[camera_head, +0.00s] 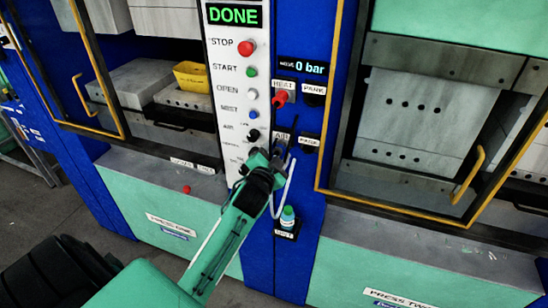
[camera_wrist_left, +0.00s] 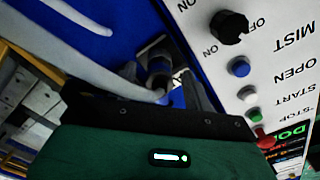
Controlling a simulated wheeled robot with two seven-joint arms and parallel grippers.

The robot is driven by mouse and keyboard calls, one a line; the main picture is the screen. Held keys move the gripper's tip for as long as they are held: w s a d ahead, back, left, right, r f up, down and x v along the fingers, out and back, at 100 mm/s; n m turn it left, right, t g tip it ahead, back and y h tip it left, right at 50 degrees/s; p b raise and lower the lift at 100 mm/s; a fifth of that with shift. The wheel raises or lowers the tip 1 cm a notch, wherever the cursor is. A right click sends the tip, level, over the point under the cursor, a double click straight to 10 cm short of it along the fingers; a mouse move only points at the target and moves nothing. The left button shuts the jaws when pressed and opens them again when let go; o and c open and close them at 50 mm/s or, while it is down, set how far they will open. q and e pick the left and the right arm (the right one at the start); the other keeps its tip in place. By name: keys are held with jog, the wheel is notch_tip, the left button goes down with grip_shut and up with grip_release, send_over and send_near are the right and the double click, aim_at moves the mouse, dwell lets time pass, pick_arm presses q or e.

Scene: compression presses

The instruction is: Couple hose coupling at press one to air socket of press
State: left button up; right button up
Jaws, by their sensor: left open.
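My left gripper (camera_head: 275,158) reaches up from the lower left to the blue panel between the presses. It is open around or just beside a blue-grey hose coupling (camera_wrist_left: 158,68), just below the AIR label (camera_head: 282,137). A pale hose (camera_head: 288,190) hangs from there in a loop; it also shows in the left wrist view (camera_wrist_left: 75,65). The air socket is mostly hidden behind the gripper, and I cannot tell whether the coupling is seated in it. The pressure display (camera_head: 304,67) reads 0 bar. My right gripper is not in view.
A red coupling (camera_head: 281,98) sits at the HEAT socket above, with two PARK sockets (camera_head: 313,93) (camera_head: 309,143) to the right. The white control panel (camera_head: 236,90) with buttons and knobs stands close left. A small bottle (camera_head: 288,218) stands below. Yellow-framed press doors flank the panel.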

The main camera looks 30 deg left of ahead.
pick_arm(q)
jog(key=b+v, duration=0.5)
jog(key=v, duration=0.8)
jog(key=shift+s, duration=0.3)
